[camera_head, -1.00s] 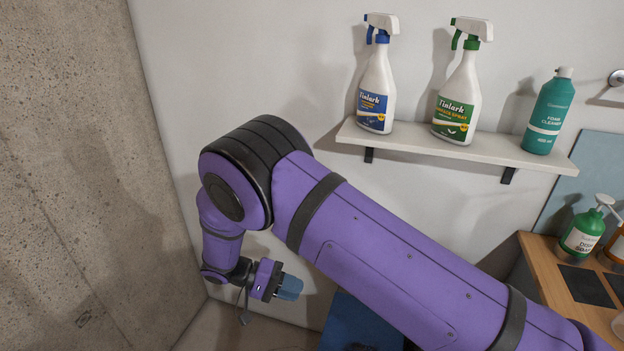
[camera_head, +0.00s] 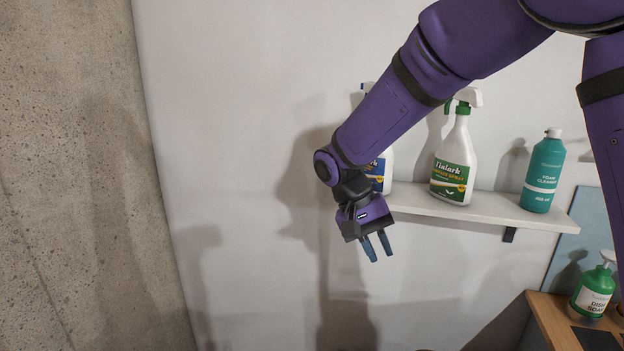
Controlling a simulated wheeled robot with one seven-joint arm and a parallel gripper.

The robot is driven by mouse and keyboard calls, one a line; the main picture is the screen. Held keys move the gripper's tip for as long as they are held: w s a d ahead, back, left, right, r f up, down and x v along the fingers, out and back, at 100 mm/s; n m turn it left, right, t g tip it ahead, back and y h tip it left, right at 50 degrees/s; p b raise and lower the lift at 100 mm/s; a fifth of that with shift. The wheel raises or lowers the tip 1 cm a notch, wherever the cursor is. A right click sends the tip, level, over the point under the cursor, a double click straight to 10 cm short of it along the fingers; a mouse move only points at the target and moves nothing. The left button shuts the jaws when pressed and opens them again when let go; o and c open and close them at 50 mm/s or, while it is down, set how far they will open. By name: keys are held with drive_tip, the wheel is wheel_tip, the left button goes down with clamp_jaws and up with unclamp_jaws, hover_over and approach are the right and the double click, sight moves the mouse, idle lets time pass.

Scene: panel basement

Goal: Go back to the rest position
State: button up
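My gripper (camera_head: 377,246) hangs at the middle of the view, in front of the left end of the wall shelf. My purple arm reaches in from the upper right and covers most of the blue-label spray bottle (camera_head: 381,172) on the shelf.
The white shelf (camera_head: 480,207) also holds a green-label spray bottle (camera_head: 454,160) and a teal foam cleaner bottle (camera_head: 543,172). A green dish soap bottle (camera_head: 592,292) stands on a wooden counter (camera_head: 548,318) at lower right. A concrete wall (camera_head: 75,180) fills the left. Space below the gripper looks clear.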

drive_tip(key=s+d+r+t+y, duration=0.3)
drive_tip(key=s+d+r+y, duration=0.1)
drive_tip(key=s+d+r, duration=0.7)
drive_tip(key=s+d+r+n+t+y, duration=0.1)
drive_tip(key=s+d+t, duration=0.4)
drive_tip(key=s, duration=0.6)
drive_tip(key=shift+d+r, duration=0.75)
drive_tip(key=shift+d, duration=0.25)
drive_tip(key=shift+d, duration=0.1)
